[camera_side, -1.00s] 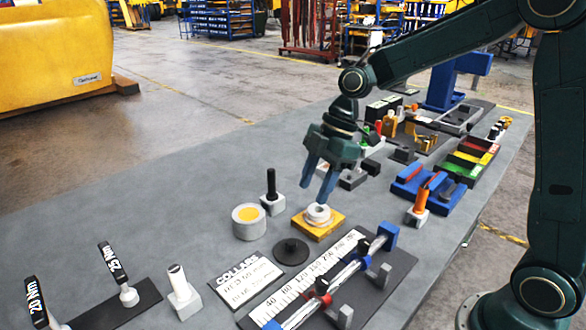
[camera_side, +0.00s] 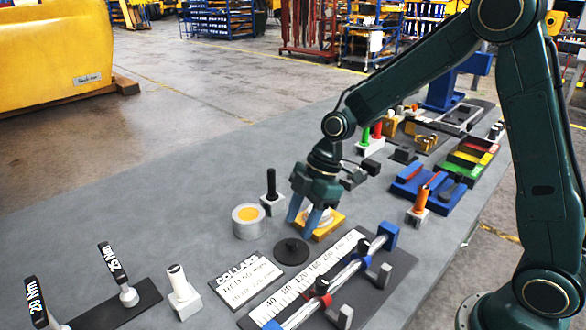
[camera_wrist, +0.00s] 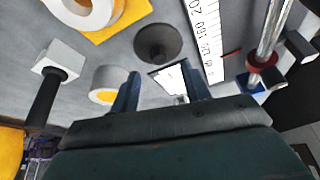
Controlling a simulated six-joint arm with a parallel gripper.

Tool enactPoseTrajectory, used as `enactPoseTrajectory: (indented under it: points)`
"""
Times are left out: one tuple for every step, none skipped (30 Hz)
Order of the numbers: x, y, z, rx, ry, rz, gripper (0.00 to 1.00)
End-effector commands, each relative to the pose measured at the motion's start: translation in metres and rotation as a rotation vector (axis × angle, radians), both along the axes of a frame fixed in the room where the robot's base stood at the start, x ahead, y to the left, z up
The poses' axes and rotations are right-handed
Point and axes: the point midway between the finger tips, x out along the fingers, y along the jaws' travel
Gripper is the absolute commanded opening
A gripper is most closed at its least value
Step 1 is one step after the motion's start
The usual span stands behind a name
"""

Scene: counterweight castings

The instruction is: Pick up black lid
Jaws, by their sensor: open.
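The black lid (camera_side: 291,251) is a dark round disc with a small knob on top, lying flat on the grey bench. It also shows in the wrist view (camera_wrist: 158,43), beyond my fingertips. My gripper (camera_side: 306,228) is open and empty, its two blue fingers pointing down just behind and above the lid, in front of the yellow block. In the wrist view the fingers of my gripper (camera_wrist: 160,82) stand apart with the lid ahead of the gap between them. The fingers do not appear to touch the lid.
A grey can with a yellow top (camera_side: 249,220) stands left of my gripper. A yellow block with a pale ring (camera_side: 327,224) is close behind the fingers. A black-handled tool in a white block (camera_side: 272,190), a collars plate (camera_side: 250,279) and a ruler rig (camera_side: 320,286) surround the lid.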

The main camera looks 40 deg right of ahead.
Motion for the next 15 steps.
enactPoseTrajectory:
  points:
    - [0.000, 0.002, -0.004, 0.000, 0.003, 0.001, 0.47]
    - [0.000, 0.003, -0.007, 0.000, 0.004, 0.002, 0.47]
    - [0.000, 0.004, -0.011, 0.000, 0.004, 0.003, 0.47]
    - [0.001, 0.006, -0.014, 0.000, 0.004, 0.003, 0.47]
    - [0.001, 0.007, -0.017, 0.000, 0.004, 0.003, 0.47]
    - [0.002, 0.008, -0.021, 0.000, 0.005, 0.003, 0.47]
    - [0.002, 0.010, -0.025, 0.000, 0.005, 0.003, 0.47]
    - [0.003, 0.011, -0.028, 0.000, 0.004, 0.003, 0.47]
    - [0.003, 0.012, -0.032, 0.000, 0.005, 0.002, 0.47]
    - [0.003, 0.013, -0.035, 0.000, 0.005, 0.002, 0.47]
    - [0.004, 0.014, -0.037, 0.000, 0.004, 0.002, 0.47]
    - [0.004, 0.016, -0.040, 0.000, 0.004, 0.002, 0.47]
    - [0.004, 0.016, -0.041, 0.000, 0.004, 0.002, 0.47]
    - [0.004, 0.017, -0.043, 0.000, 0.004, 0.002, 0.47]
    - [0.005, 0.017, -0.044, 0.000, 0.003, 0.001, 0.47]
